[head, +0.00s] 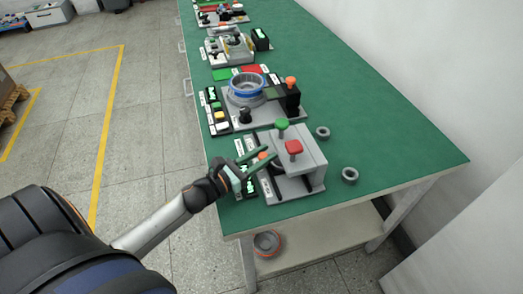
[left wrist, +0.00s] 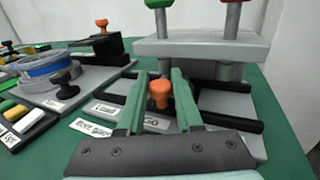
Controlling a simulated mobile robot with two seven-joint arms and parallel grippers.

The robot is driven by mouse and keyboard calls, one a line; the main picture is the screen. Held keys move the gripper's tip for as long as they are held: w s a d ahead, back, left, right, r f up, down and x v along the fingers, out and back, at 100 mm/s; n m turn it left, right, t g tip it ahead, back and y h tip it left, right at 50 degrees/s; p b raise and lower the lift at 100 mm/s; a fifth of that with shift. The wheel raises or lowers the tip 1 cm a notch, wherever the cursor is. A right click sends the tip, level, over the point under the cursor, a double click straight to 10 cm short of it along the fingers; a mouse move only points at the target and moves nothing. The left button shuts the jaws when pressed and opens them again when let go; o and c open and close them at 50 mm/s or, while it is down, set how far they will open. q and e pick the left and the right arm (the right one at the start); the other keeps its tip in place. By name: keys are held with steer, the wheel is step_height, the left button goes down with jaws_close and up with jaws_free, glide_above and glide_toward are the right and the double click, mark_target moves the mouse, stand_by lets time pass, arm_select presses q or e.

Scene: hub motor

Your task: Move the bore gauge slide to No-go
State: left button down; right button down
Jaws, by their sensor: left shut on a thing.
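The bore gauge slide shows as an orange knob (head: 262,155) at the left side of the grey fixture (head: 313,170) near the front of the green bench. My left gripper (head: 262,161) reaches in from the left and is shut on this knob. In the left wrist view, the orange knob (left wrist: 160,92) stands upright between the two green fingers. A "GO" label (left wrist: 151,122) and a white bore gauge label (left wrist: 90,127) lie just behind and left of the fingers. The fingers and gripper body hide part of the track. My right gripper is not in view.
The fixture carries a green knob (head: 282,124) and a red knob (head: 293,146) on posts, close to the gripper. Two grey rings (head: 350,175) lie to its right. A station with a blue-banded ring (head: 247,87) stands behind. The bench's right side is clear.

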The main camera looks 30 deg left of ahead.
arm_select(q)
steer(key=s+d, duration=0.4)
steer(key=d, duration=0.1)
steer(key=shift+s+d, duration=0.1)
steer(key=shift+s, duration=0.15)
steer(key=shift+d+f, duration=0.1)
steer(key=c, duration=0.6)
jaws_free()
steer(key=shift+s, duration=0.1)
